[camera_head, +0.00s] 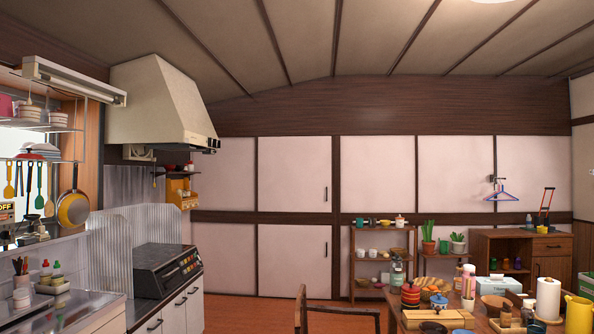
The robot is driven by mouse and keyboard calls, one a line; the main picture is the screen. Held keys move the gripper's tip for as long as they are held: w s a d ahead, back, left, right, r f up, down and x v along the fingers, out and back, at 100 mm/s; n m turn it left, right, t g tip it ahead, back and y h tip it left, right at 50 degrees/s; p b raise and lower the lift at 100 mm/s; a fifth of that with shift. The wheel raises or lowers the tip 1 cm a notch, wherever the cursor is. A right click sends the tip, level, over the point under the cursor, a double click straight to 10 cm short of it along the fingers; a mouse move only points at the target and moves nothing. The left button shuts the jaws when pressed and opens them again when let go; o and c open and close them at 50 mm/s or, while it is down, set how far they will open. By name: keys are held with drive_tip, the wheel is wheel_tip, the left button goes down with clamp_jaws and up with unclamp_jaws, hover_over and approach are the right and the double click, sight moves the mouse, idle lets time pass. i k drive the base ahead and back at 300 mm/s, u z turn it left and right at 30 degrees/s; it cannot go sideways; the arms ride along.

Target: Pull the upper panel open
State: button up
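White panels in dark wood frames line the far wall, in an upper and a lower row. One upper panel (293,175) has a small dark vertical handle (325,194) near its right edge and looks shut. Below it, a lower panel (292,262) has a similar handle and also looks shut. I cannot tell for sure which panel the task means. No dish dryer can be made out for certain. My gripper and arm are not in view.
A kitchen counter (70,308) with a black-topped stove (168,270) runs along the left, under a range hood (160,105). A chair (338,310) and a cluttered table stand front right. Behind them are a small shelf (351,262) and a wooden cabinet (550,247). Some floor shows between.

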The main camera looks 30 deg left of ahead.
sight(293, 173)
drive_tip(key=z, duration=1.85)
drive_tip(key=i, duration=5.2)
drive_tip(key=u, duration=2.8)
drive_tip(key=i, duration=2.25)
drive_tip(key=z, duration=0.05)
